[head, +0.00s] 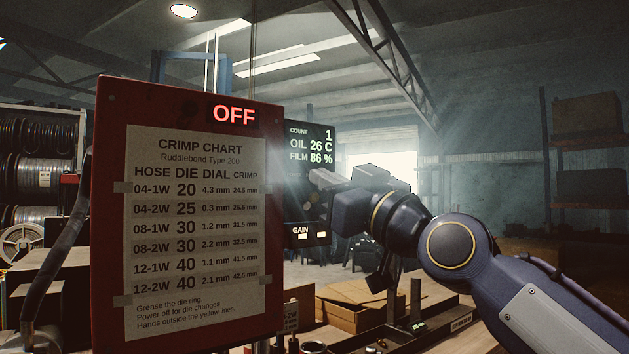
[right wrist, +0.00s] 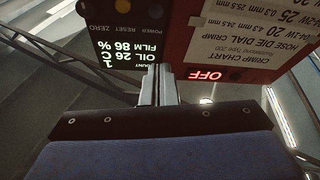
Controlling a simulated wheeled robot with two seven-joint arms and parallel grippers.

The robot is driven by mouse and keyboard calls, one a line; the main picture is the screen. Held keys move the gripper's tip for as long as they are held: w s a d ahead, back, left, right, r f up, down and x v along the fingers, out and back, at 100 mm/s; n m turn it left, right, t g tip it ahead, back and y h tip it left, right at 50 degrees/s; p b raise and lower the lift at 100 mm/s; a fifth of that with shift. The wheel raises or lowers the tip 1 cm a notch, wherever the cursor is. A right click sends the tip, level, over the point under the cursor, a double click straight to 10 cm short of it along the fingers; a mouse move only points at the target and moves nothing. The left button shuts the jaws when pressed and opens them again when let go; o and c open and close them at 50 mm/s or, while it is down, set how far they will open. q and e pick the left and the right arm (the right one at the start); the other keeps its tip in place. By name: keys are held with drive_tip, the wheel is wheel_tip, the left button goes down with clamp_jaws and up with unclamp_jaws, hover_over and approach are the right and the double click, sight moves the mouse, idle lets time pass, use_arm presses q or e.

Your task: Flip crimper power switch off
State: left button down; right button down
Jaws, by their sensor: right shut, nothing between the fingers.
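The red crimper housing (head: 105,200) fills the left of the head view and bears a lit red OFF sign (head: 234,114). The OFF sign also shows upside down in the right wrist view (right wrist: 207,75). To its right is the dark control panel (head: 310,158), with a lit readout and a GAIN label below. My right gripper (head: 322,180) is shut and empty in front of this panel. In the right wrist view its closed fingers (right wrist: 158,84) point toward the panel near the POWER label (right wrist: 150,31). I cannot make out the power switch itself. My left gripper is out of view.
A crimp chart (head: 195,220) is taped to the red housing. A bench with a cardboard box (head: 352,312) and a dark tray (head: 425,325) lies below my right arm. Hose reels (head: 40,172) stand at the far left. Open room shows behind.

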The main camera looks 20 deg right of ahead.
drive_tip(key=s+d+f+b, duration=0.2)
drive_tip(key=s+f, duration=0.2)
drive_tip(key=shift+s, duration=0.4)
drive_tip(key=shift+d, duration=0.1)
drive_tip(key=s+d+f+m+g+h, duration=0.15)
drive_tip(key=f+g, duration=0.25)
drive_tip(key=f, duration=1.1)
drive_tip(key=s+d+f+m+g+h, duration=0.1)
drive_tip(key=s+f+m+g+h, duration=0.15)
drive_tip(key=f, duration=1.25)
drive_tip(key=s+f+m+g, duration=0.25)
drive_tip(key=s+f, duration=0.25)
drive_tip(key=f, duration=0.3)
drive_tip(key=s+f+m+g+h, duration=0.1)
drive_tip(key=s+f+g, duration=0.2)
drive_tip(key=s+f, duration=0.35)
drive_tip(key=s+f+m+g, duration=0.1)
drive_tip(key=s+f+g, duration=0.2)
drive_tip(key=f, duration=0.7)
wheel_tip(320, 180, up, 13)
drive_tip(key=p, duration=1.2)
drive_tip(key=shift+s+a+f, duration=0.15)
drive_tip(key=shift+a, duration=0.05)
